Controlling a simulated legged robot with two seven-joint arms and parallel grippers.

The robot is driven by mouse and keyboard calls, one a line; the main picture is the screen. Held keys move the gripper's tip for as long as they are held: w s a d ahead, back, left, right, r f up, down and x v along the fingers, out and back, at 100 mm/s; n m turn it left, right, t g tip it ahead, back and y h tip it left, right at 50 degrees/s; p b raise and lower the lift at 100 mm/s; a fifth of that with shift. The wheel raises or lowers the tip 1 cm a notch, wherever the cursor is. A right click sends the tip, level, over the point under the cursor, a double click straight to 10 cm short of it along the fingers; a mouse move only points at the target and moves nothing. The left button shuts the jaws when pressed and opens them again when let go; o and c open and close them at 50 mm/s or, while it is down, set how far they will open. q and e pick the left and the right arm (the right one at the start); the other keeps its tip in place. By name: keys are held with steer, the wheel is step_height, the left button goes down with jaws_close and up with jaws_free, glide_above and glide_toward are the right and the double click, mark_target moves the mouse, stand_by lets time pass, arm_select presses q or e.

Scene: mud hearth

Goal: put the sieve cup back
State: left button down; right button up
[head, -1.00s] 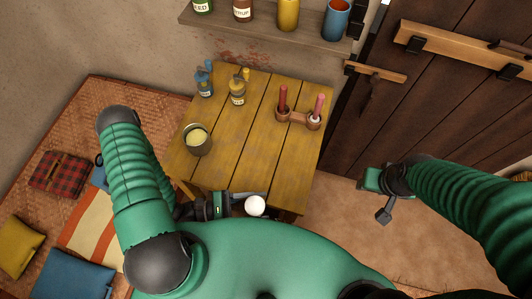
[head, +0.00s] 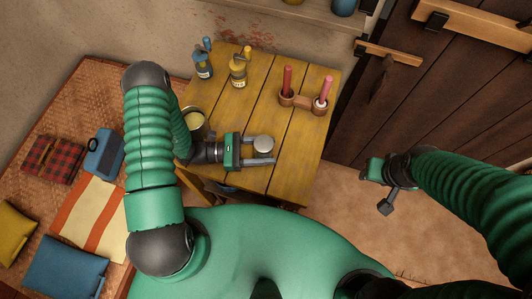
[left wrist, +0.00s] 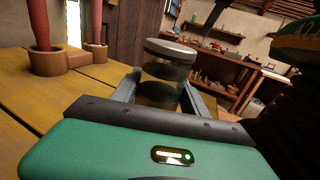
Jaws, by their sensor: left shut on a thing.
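My left gripper (head: 262,152) is over the front part of the yellow wooden table (head: 285,135), shut on a small round cup (head: 264,144) with a grey disc top. I take it to be the sieve cup. The left wrist view shows the cup (left wrist: 168,68) upright between the two fingers, its body dark and glassy under the metal rim. Whether its base touches the table is hidden. My right gripper (head: 374,172) hangs over the floor right of the table; its fingers do not show clearly.
A wooden holder (head: 303,102) with two red-pink sticks stands at the table's back right. A pot of pale yellow stuff (head: 193,120) is partly hidden behind my left arm.

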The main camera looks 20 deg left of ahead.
arm_select(q)
steer(key=shift+f, duration=0.3)
steer(key=c, duration=0.7)
jaws_free()
steer(key=shift+d, duration=0.1)
steer(key=shift+o, duration=0.5)
arm_select(e)
steer(key=shift+d+f, duration=0.1)
steer(key=shift+f, duration=0.2)
arm_select(q)
steer(key=shift+p, duration=0.3)
steer(key=shift+a, duration=0.35)
steer(key=b+v, duration=0.2)
steer(key=v, duration=0.9)
steer(key=shift+s+a, duration=0.2)
steer(key=shift+a, duration=0.05)
arm_select(e)
steer(key=shift+s+x, duration=0.25)
steer(key=shift+x, duration=0.75)
arm_select(q)
steer(key=shift+d+r, duration=0.1)
steer(key=shift+d, duration=0.05)
arm_select(e)
steer(key=shift+w+f, duration=0.1)
steer(key=shift+f, duration=0.05)
